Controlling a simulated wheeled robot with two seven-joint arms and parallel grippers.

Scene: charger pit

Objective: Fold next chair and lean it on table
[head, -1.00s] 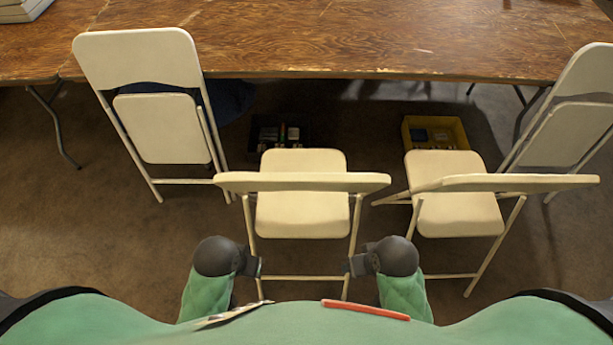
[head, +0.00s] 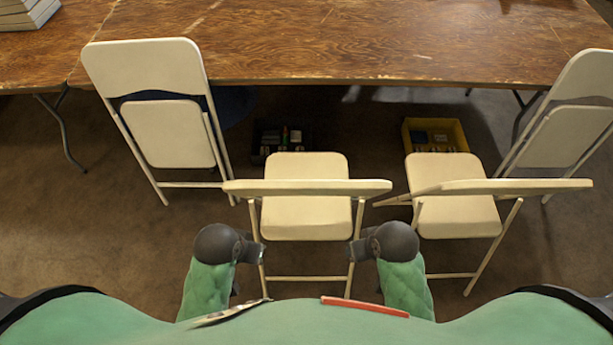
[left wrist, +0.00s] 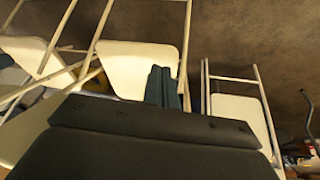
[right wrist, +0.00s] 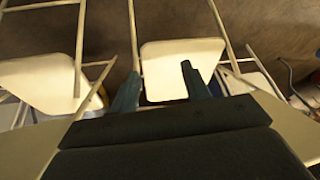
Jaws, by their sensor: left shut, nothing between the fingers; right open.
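A cream folding chair (head: 305,225) stands open in the middle of the head view, its backrest toward me. A second open chair (head: 455,215) stands to its right, turned slightly. One folded chair (head: 165,135) leans on the brown wooden table (head: 330,45) at left, and another folded chair (head: 565,135) leans at far right. My left gripper (head: 262,252) is shut and empty beside the middle chair's left leg. My right gripper (head: 352,250) is open by its right leg; its spread fingers (right wrist: 158,82) show in the right wrist view. Whether they touch the chair is unclear.
A dark bin (head: 280,138) and a yellow bin (head: 437,135) with small items stand on the floor under the table. A stack of books (head: 28,14) lies at the table's left corner. Bare floor is free at the left.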

